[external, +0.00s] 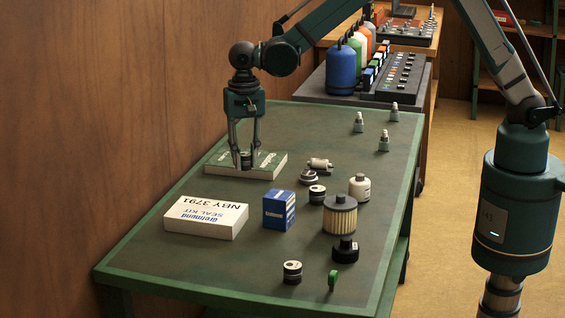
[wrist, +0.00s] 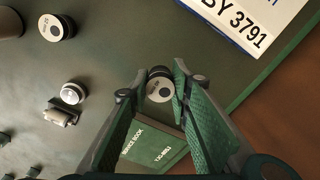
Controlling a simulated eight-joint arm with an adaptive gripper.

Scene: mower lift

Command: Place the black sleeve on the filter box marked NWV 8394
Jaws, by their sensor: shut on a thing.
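My gripper (external: 246,167) is shut on a small black sleeve (external: 246,160) with a pale round end face. It holds the sleeve over the green service book at the table's wall side. In the wrist view the sleeve (wrist: 159,88) sits between the two fingertips, its pale face toward the camera. I cannot tell the height of the gap to the book. A blue box (external: 279,209) stands nearer the camera, to the right of the gripper; its marking is too small to read. No NWV 8394 marking is legible in either view.
The white seal kit box (external: 207,217), marked NBY 3791, lies at the left edge. The green service book (external: 272,170) lies under the gripper. The far tabletop is mostly clear.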

